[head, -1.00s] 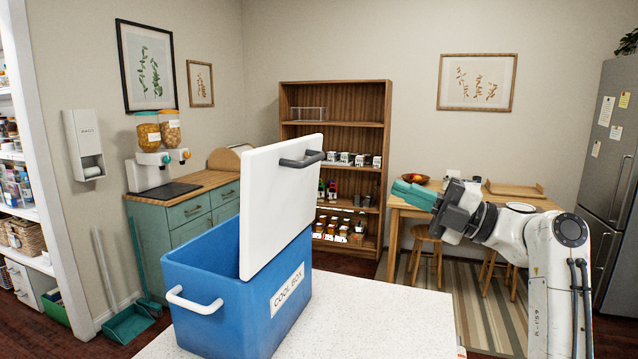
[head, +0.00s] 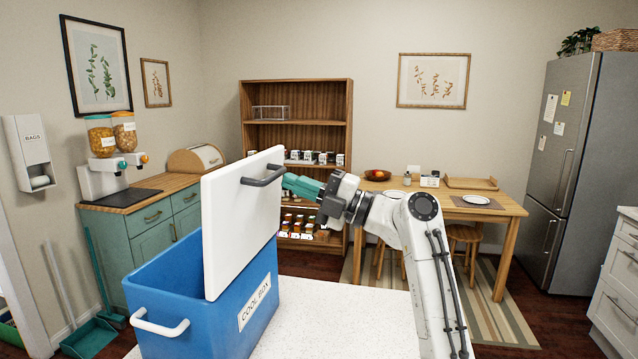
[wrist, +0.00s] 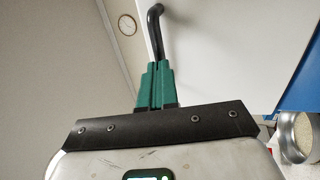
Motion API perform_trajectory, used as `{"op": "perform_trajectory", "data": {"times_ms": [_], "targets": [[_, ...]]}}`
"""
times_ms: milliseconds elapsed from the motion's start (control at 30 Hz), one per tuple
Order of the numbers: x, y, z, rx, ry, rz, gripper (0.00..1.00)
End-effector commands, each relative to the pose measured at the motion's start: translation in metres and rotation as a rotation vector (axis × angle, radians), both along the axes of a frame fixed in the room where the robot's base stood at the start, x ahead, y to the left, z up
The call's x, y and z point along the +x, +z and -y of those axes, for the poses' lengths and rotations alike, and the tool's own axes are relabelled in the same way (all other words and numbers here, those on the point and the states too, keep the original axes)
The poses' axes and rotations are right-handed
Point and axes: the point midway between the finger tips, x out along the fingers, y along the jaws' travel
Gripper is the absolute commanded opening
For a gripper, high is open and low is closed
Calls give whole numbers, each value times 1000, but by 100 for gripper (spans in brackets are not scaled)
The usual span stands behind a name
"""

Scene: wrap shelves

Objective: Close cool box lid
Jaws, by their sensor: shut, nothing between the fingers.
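The blue cool box (head: 170,335) stands on a white speckled counter, with its name label facing right. Its white lid (head: 228,230) stands up, open, tilted a little from vertical. A dark grey handle (head: 264,175) is fixed to the lid's outer face; it also shows in the wrist view (wrist: 154,30). My gripper (head: 288,183), with green fingers, is shut and empty. Its tips are right beside the lid's outer face, near the handle. In the wrist view the shut fingers (wrist: 155,68) point at the handle's near end; I cannot tell whether they touch it.
The counter (head: 340,315) is clear to the right of the box. A white side handle (head: 158,325) sticks out of the box's front. A wooden shelf (head: 297,90), a table (head: 490,207) and a fridge (head: 565,160) stand behind.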

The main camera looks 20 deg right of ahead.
Motion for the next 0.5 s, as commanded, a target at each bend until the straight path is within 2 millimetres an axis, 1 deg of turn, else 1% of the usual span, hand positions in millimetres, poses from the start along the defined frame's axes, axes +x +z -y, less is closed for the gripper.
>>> {"op": "perform_trajectory", "data": {"times_ms": [33,167,500], "targets": [[2,3,-3,0,0,0,0],[5,3,-7,-1,0,1,0],[6,2,-7,-1,0,0,0]]}}
